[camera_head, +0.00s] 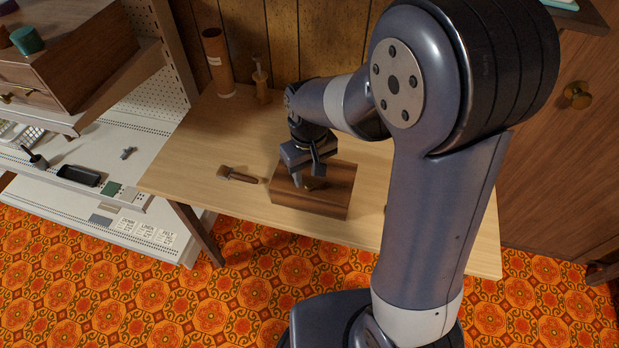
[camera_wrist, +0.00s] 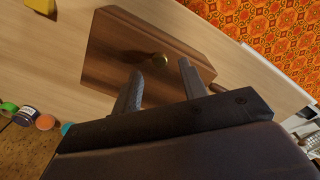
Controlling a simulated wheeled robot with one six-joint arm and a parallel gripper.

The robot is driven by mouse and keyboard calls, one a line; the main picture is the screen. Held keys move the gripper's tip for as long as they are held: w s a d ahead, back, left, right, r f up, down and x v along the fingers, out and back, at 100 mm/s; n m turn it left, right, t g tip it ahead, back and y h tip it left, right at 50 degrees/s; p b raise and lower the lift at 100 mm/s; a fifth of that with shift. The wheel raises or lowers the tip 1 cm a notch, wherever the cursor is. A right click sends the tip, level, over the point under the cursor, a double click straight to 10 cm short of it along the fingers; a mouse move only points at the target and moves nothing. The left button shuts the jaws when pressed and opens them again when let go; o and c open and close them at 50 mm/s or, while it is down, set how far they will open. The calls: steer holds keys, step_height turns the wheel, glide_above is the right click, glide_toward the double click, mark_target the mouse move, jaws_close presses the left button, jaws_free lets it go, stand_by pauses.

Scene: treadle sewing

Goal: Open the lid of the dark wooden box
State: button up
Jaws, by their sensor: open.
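The dark wooden box (camera_head: 310,203) stands on the light wooden table, and its lid appears shut. My gripper (camera_head: 307,176) is over the box, pointing down. I cannot tell whether the fingers touch the box. My arm hides the back of the box in the head view.
A wooden-handled tool (camera_head: 240,175) lies on the table (camera_head: 185,165) left of the box. A tall brown cylinder (camera_head: 218,62) and a small wooden stand (camera_head: 261,82) are at the back. White shelving (camera_head: 125,150) stands at left. The table's front strip is clear.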

steer(key=shift+f, duration=1.5)
steer(key=shift+c, duration=0.2)
jaws_close()
